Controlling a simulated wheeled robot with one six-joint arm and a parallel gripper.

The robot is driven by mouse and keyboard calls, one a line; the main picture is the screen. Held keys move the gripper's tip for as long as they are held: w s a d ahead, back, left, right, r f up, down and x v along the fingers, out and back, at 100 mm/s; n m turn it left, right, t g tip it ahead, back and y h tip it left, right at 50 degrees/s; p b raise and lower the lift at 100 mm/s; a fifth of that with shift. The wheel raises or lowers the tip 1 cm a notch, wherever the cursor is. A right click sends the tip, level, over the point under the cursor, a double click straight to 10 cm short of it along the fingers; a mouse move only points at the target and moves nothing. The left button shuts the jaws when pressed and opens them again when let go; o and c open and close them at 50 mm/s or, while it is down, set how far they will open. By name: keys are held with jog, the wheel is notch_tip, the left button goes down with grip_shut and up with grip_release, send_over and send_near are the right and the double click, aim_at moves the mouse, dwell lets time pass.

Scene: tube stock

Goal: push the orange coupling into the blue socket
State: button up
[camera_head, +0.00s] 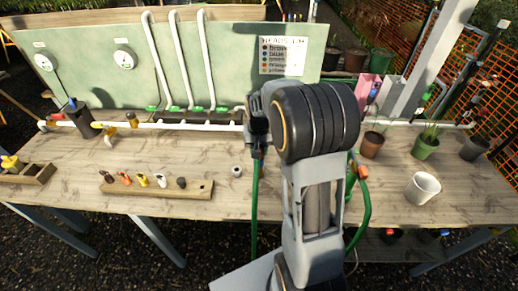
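An orange coupling (362,172) shows just right of my arm, at the upper end of a green hose (366,205) that hangs past the table's front edge. Another green hose length (254,205) hangs left of my arm. I cannot make out a blue socket for certain; a small blue piece (72,102) shows at the dark pot on the left. My arm stands in the middle and hides the table behind it. A dark end part of my arm (257,128) shows at its left, but its fingers cannot be made out, nor whether they hold anything.
A wooden strip (205,189) with several small coloured fittings lies at the front left, beside a small ring (237,171). A white cup (423,188) and plant pots (426,147) stand on the right. White pipes (157,60) run up the green board (80,75).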

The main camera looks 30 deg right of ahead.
jog(key=shift+s+f+b, duration=0.1)
jog(key=shift+f+b, duration=0.65)
jog(key=shift+f, duration=0.35)
dwell(1.3)
jog(key=o, duration=1)
jog(key=shift+r, duration=0.1)
notch_tip(320, 180, up, 14)
jog(key=shift+f+b, duration=0.2)
jog(key=shift+b, duration=0.15)
jog(key=f, duration=0.2)
jog(key=s, duration=0.1)
jog(key=shift+a+f+n, duration=0.25)
jog(key=shift+f+n, duration=0.05)
jog(key=shift+f, duration=0.1)
jog(key=s+a+n+t, duration=0.1)
jog(key=s+a, duration=0.2)
jog(key=s, duration=0.2)
jog(key=s+a+n+t, duration=0.1)
jog(key=s+a, duration=0.2)
jog(key=s, duration=0.2)
jog(key=s+a+n+t, duration=0.1)
jog(key=s+a+t, duration=0.1)
jog(key=s, duration=0.2)
jog(key=shift+s+a+f, duration=0.35)
jog(key=shift+s+a, duration=0.05)
